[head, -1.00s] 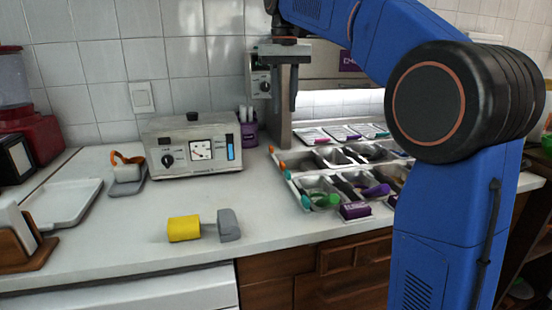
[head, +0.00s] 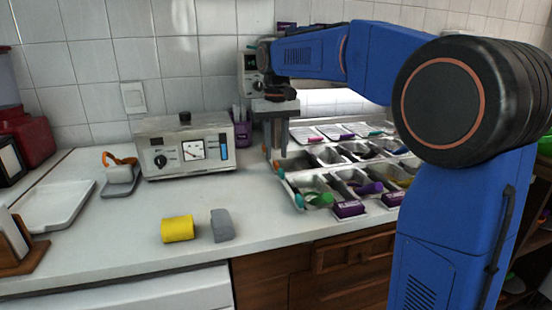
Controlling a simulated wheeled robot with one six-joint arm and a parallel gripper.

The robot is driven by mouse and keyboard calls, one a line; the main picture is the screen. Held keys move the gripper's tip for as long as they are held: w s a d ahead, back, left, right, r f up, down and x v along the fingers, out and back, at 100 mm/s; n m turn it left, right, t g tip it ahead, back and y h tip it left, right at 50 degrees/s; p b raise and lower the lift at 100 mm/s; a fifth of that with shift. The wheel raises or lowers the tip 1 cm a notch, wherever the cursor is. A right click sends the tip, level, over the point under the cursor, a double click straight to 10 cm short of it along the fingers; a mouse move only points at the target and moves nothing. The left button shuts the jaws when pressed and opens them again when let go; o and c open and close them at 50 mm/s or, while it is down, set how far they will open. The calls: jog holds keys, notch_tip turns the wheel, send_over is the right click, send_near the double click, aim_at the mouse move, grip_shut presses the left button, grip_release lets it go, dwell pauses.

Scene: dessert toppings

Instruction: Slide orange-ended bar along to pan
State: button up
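My gripper (head: 276,152) points down at the left edge of the toppings tray (head: 291,190). Its two fingers look apart, and I see nothing held between them. Another orange piece, a curved handle (head: 118,159), sits on a pale block on a grey plate at the left. Metal pans (head: 318,184) with coloured handles fill the tray.
A box with a dial and gauge (head: 186,148) is left of the gripper. A white tray (head: 60,203) lies at far left.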

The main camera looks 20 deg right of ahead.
jog(key=shift+f, duration=1.5)
grip_shut()
jog(key=d, duration=1.4)
jog(key=shift+d, duration=0.15)
grip_release()
notch_tip(320, 180, up, 18)
jog(key=shift+f, duration=0.25)
